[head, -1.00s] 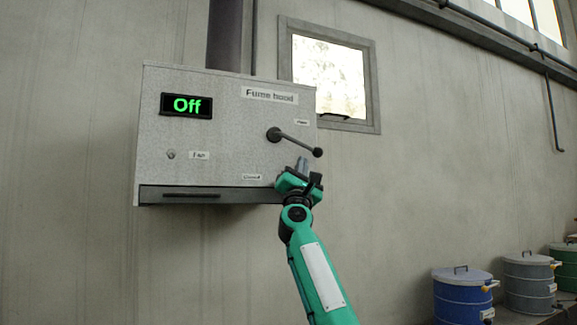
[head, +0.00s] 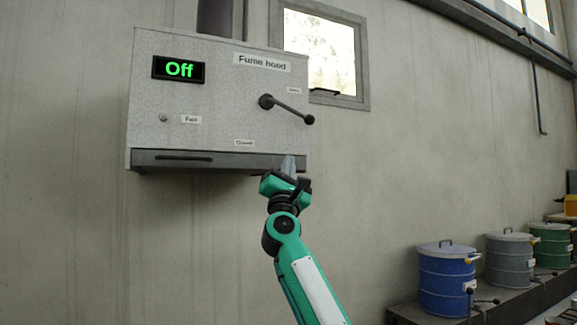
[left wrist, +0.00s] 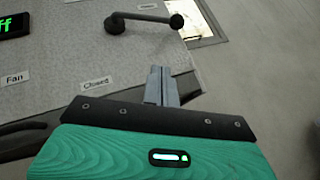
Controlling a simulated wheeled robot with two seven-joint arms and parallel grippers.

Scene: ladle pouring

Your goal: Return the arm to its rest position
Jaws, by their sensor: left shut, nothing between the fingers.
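My left gripper (head: 289,165) is shut and empty, its grey fingers together and pointing up, just below the lower right part of the fume hood (head: 215,112). In the left wrist view the shut fingers (left wrist: 161,86) show in front of the hood's lower right corner, next to the "Closed" label. The hood's lever (head: 287,109) points right and slightly down, and the gripper is apart from it. The lever also shows at the top of the left wrist view (left wrist: 145,18). The hood's display (head: 179,69) reads "Off". My right gripper is not in view.
A blue drum (head: 446,280), a grey drum (head: 510,260) and a green drum (head: 551,246) stand on a low ledge at the lower right. A window (head: 322,52) is in the wall right of the hood. The wall between hood and drums is clear.

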